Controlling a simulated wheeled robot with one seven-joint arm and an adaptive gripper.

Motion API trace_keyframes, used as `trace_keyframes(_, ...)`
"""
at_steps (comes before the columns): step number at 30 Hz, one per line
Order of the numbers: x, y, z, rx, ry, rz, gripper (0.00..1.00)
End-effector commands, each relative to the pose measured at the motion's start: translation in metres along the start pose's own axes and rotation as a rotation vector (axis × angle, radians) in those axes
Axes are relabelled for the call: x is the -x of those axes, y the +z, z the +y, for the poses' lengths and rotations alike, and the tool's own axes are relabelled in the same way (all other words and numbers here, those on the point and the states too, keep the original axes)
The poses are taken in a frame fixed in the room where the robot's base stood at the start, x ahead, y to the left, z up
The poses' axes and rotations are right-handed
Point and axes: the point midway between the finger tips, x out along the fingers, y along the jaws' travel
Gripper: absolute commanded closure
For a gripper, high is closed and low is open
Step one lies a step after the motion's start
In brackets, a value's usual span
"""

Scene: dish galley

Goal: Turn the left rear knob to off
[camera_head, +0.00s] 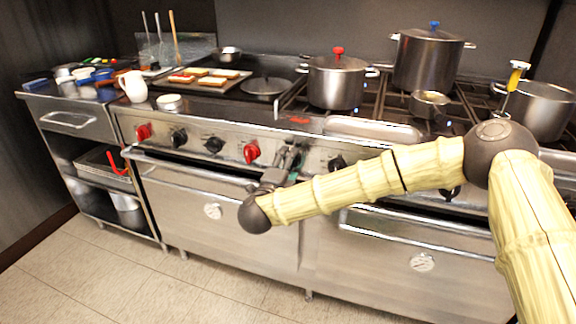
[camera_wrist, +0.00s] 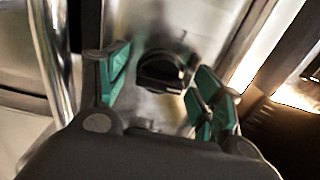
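The stove's front panel (camera_head: 230,138) carries a row of red and black knobs. In the head view, my gripper (camera_head: 292,157) is at this panel, just right of a red knob (camera_head: 251,152). In the wrist view, a black knob (camera_wrist: 163,72) lies between the green-padded fingers of my gripper (camera_wrist: 160,78). The fingers are apart, with a clear gap on the left; the right finger is close to the knob, and contact cannot be told.
Another black knob (camera_head: 337,163) is to the right on the panel. Oven door handles (camera_head: 190,166) stick out below the knobs. Pots, including a red-knobbed pot (camera_head: 336,82), stand on the burners above. The floor (camera_head: 110,262) in front is clear.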

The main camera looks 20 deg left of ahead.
Motion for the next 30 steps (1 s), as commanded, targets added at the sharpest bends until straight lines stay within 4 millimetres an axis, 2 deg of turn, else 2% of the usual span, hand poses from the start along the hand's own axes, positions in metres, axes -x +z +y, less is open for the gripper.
trace_keyframes(7, 0.001, 0.0, 0.0, 0.0, 0.0, 0.0, 0.33)
trace_keyframes(11, 0.011, 0.001, 0.0, 0.0, 0.001, -0.002, 0.33)
trace_keyframes(24, 0.086, 0.001, 0.0, 0.001, 0.001, -0.002, 0.33)
trace_keyframes(30, 0.11, 0.001, 0.001, 0.001, 0.001, -0.002, 0.33)
